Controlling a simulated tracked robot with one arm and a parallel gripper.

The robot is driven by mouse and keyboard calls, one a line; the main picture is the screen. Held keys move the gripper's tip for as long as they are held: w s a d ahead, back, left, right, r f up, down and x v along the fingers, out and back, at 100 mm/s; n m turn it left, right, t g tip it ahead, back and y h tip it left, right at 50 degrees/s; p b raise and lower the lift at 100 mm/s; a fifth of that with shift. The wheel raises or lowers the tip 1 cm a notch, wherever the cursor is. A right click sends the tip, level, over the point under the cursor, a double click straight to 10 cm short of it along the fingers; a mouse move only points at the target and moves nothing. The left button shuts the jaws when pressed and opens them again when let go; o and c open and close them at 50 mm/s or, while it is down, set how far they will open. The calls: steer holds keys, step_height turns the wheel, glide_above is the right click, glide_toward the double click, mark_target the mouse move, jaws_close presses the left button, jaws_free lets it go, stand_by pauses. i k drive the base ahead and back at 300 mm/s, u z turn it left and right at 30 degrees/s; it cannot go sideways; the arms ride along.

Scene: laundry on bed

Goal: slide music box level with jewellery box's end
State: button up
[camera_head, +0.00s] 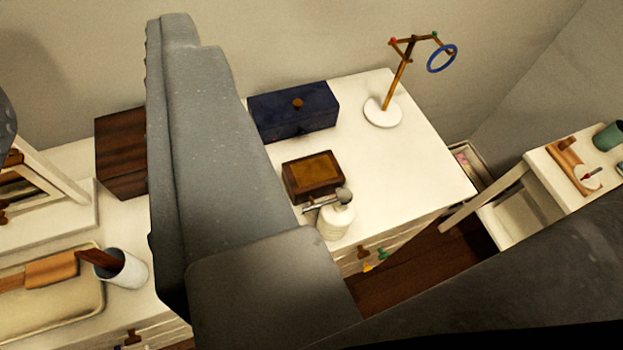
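A brown wooden box with a golden-brown panel on its lid, which looks like the music box (314,176), sits on the white dresser top right of centre. A longer dark blue box with a round brown knob, which looks like the jewellery box (318,114), stands behind it near the wall. A strip of white top lies between them. The brown box's right end is near the blue box's right end, but the angled view makes their alignment hard to judge. My large grey arm hides the dresser left of both boxes. My gripper's fingertips do not show.
A white pump bottle (335,218) stands close in front of the brown box. A lamp-like stand with a blue ring (441,58) is at the back right. Clear white top lies right of the boxes. A dark wooden box (121,164) and a white cup (124,270) are left.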

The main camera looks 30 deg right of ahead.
mark_target(317, 175)
steer(key=k, duration=0.6)
steer(key=z, duration=0.55)
steer(key=i, duration=1.05)
steer(key=z, duration=0.05)
